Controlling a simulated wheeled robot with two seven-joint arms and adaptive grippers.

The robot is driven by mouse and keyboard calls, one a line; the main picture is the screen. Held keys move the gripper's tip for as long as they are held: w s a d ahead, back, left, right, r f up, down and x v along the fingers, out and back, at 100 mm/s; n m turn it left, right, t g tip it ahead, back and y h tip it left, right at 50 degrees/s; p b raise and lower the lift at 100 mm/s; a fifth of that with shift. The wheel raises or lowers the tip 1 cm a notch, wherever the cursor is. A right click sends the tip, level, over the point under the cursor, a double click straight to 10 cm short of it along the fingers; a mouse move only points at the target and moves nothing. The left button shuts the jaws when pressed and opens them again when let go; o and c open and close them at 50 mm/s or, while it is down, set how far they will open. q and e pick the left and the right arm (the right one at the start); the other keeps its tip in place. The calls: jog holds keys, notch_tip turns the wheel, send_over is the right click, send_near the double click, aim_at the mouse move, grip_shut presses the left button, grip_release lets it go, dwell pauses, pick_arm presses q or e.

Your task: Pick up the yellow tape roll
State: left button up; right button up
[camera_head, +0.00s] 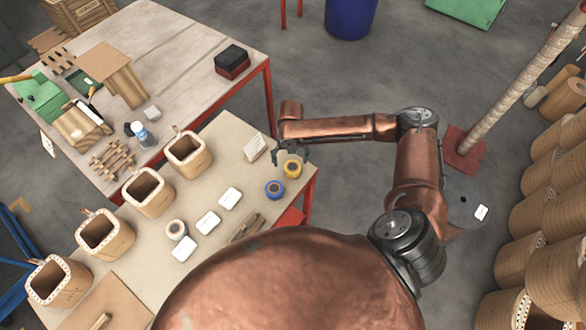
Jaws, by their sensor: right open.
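The yellow tape roll (292,168) lies on the near table, close to its right edge. My right gripper (290,160) is open and hangs just above and beside the yellow roll on its far side. Whether the fingers touch the roll cannot be told. A blue tape roll (274,190) lies just in front and to the left of the yellow one. A whitish tape roll (176,230) lies further left on the same table. My left gripper does not show.
Several wooden coil frames (188,154) stand in a row along the near table (226,138). White cards (208,223) and a small upright sign (255,147) are near the rolls. A second table (190,50) with tools is behind. Large coils (556,215) stand at the right.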

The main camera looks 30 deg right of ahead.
aim_at(292, 166)
jog(key=shift+w+d+r, duration=0.15)
jog(key=shift+w+d, duration=0.05)
jog(key=shift+d, duration=0.25)
jog(key=shift+d+f, duration=0.1)
jog(key=shift+f, duration=0.2)
jog(key=f, duration=0.7)
jog(key=shift+w+d, duration=0.1)
jog(key=shift+w, duration=0.1)
jog(key=shift+r, duration=0.1)
jog(key=c, duration=1.3)
